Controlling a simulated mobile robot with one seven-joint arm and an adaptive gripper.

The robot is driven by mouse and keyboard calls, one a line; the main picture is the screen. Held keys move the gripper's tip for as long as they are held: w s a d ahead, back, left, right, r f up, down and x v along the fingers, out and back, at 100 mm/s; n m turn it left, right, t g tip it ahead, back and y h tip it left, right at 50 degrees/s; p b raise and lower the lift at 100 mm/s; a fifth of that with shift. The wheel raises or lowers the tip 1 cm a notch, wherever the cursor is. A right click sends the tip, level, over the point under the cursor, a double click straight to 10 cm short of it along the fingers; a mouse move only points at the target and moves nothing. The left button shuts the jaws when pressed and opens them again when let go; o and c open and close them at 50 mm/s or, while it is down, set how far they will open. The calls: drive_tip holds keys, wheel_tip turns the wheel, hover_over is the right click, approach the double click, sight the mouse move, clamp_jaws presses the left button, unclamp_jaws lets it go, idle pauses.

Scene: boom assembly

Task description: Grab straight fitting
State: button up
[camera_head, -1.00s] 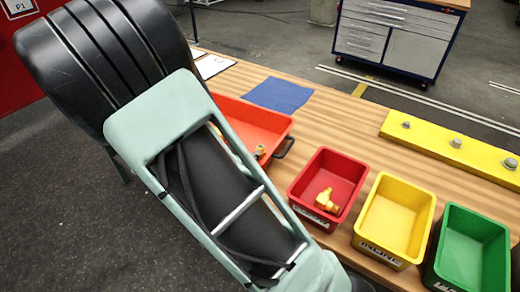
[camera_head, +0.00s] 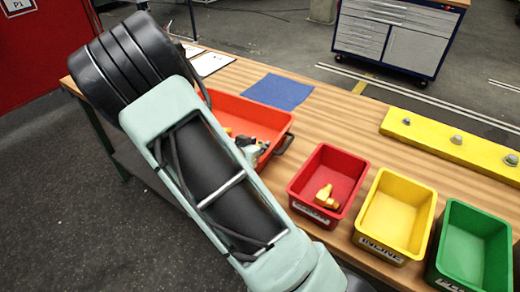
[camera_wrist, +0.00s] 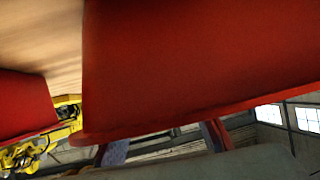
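The orange-red tray (camera_head: 262,109) is on the wooden bench, partly hidden behind my arm. Small brass-coloured and grey shapes (camera_head: 246,142) show in it beside the arm. I cannot tell which of them is a straight fitting. My gripper is mostly hidden behind my own arm at the tray, and its fingers cannot be made out clearly. In the wrist view a large red wall (camera_wrist: 200,60) fills most of the picture very close to the camera. No fitting can be made out clearly there.
A red bin (camera_head: 336,163) holds a brass fitting (camera_head: 326,197). The yellow bin (camera_head: 398,208) and green bin (camera_head: 475,245) look empty. A blue cloth (camera_head: 277,92) lies behind the tray. A yellow bar with bolts (camera_head: 440,138) lies at the right.

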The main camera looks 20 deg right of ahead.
clamp_jaws()
